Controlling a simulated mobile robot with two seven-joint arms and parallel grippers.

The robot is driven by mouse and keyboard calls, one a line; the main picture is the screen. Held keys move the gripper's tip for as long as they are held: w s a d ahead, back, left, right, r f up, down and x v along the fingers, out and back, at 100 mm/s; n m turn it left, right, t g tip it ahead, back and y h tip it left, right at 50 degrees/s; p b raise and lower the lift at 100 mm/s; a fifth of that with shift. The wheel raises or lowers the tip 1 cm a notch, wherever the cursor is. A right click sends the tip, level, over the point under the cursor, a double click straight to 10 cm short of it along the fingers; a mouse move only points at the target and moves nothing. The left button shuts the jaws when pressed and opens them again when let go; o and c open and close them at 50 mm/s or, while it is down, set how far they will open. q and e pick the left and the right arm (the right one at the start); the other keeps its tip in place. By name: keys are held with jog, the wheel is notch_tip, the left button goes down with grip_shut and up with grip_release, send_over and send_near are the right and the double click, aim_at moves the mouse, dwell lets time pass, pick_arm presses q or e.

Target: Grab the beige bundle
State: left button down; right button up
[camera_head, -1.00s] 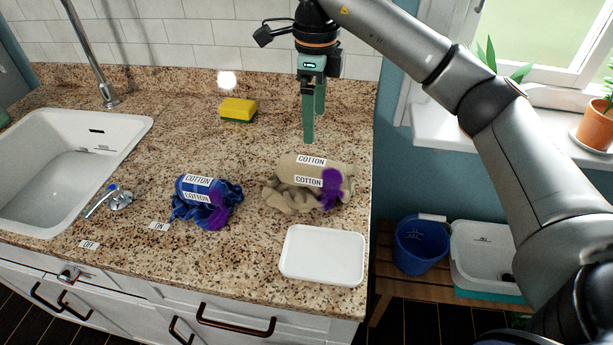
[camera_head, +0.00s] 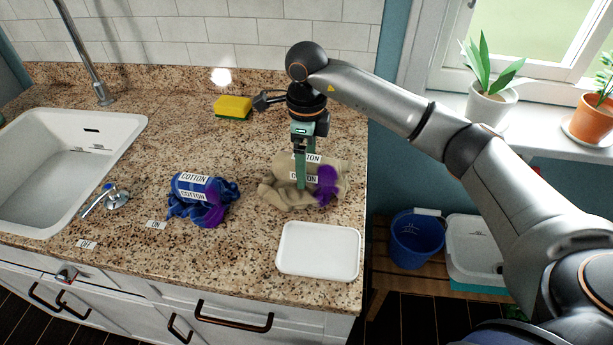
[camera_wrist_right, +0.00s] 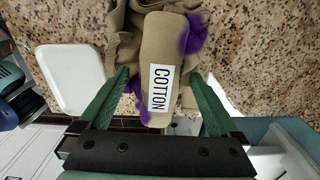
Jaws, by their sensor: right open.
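The beige bundle (camera_head: 277,192) is a rolled cloth with COTTON labels, loose folds and a purple patch, lying on the granite counter behind the white tray. My right gripper (camera_head: 301,186) points down at it in the head view and hides part of its label. In the right wrist view the bundle (camera_wrist_right: 160,58) lies between the two green fingers of the open gripper (camera_wrist_right: 158,98), with a finger on either side of the roll. I cannot tell whether the fingers touch it. My left gripper is not in view.
A blue COTTON bundle (camera_head: 186,208) lies to the left, near the sink (camera_head: 62,165). The white tray (camera_head: 318,251) is in front of the beige bundle. A yellow sponge (camera_head: 233,106) lies at the back. The counter's right edge is close to the beige bundle.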

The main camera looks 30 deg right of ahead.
grip_shut()
dwell(0.8)
